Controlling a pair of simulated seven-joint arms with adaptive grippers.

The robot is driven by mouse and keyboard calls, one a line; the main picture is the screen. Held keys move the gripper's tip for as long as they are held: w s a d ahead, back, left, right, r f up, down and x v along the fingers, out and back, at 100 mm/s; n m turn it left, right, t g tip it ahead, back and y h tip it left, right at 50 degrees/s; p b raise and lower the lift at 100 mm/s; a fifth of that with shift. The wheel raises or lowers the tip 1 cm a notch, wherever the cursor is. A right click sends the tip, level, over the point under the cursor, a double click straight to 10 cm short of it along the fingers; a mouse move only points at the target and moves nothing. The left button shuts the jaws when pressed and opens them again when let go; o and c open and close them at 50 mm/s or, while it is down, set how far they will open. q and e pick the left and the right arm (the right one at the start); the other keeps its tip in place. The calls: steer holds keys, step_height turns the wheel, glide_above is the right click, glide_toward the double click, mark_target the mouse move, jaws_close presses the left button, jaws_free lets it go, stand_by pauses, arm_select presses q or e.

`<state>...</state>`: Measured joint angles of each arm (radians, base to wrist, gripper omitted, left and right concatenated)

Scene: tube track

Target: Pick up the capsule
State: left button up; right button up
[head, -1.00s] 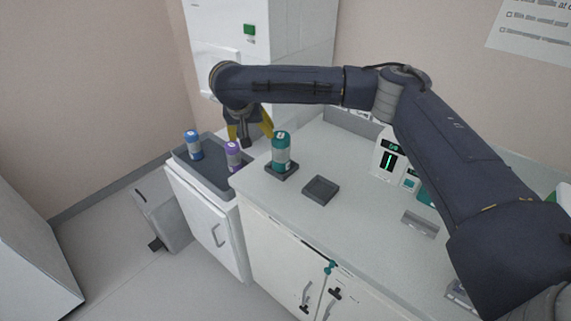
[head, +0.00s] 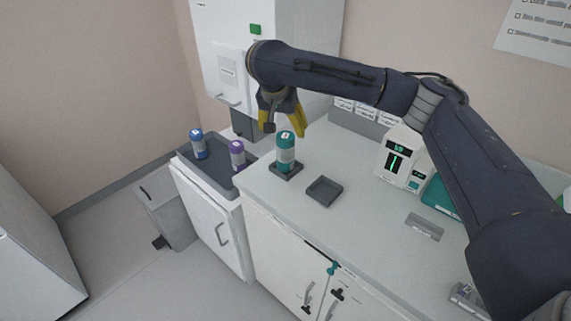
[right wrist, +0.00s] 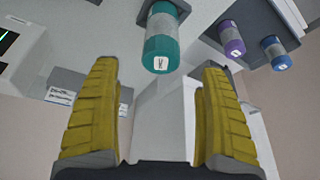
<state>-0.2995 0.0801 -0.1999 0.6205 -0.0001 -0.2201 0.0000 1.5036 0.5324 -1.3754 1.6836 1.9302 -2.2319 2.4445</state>
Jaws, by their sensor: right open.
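A teal capsule (head: 286,153) with a grey band and a white label on its cap stands upright in a small dark square holder (head: 286,175) on the counter. My right gripper (head: 283,133) has yellow fingers, is open and hangs just above and behind the capsule. In the right wrist view the teal capsule (right wrist: 161,45) shows beyond the spread fingertips, near the top middle; nothing is between the fingers (right wrist: 160,80). A purple capsule (head: 238,155) and a blue capsule (head: 198,145) stand in a grey tray at the left. My left gripper is not in view.
The grey tray (head: 213,178) sits on a lower cabinet. An empty dark square holder (head: 324,191) lies right of the teal capsule. A white device (head: 398,157) with a lit display stands further right. A tall white cabinet (head: 222,40) is behind. The counter's front middle is clear.

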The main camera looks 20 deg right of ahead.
steer(key=shift+x, duration=5.75)
steer(key=shift+w, duration=0.1)
steer(key=c, duration=1.4)
steer(key=shift+r, duration=0.1)
step_height(320, 180, up, 20)
steer(key=shift+a, duration=0.1)
